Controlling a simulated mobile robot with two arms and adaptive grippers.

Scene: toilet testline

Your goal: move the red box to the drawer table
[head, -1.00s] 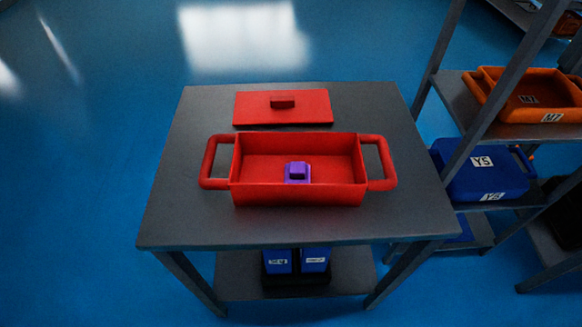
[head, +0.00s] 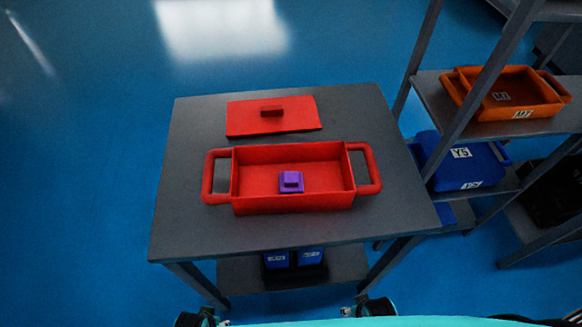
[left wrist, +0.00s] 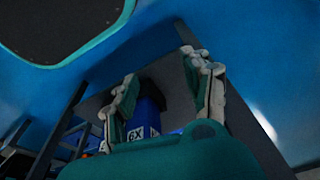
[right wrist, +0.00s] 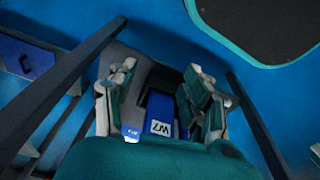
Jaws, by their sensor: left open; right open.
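The red box (head: 292,205) stands open on a grey table (head: 190,225), with a raised handle at each side. A small purple block (head: 291,182) lies inside it. Its flat red lid (head: 255,126) lies behind it on the same table. My right gripper (head: 370,308) shows at the bottom edge, in front of the table and apart from the box. My left gripper (left wrist: 160,68) is open and empty in the left wrist view. The right one is also open and empty in its wrist view (right wrist: 160,68). No drawer table can be made out.
A shelf rack (head: 560,125) at the right holds an orange tray (head: 500,95) and a blue box (head: 470,165). Blue containers (head: 309,258) stand on the table's lower shelf. The blue floor at the left is clear.

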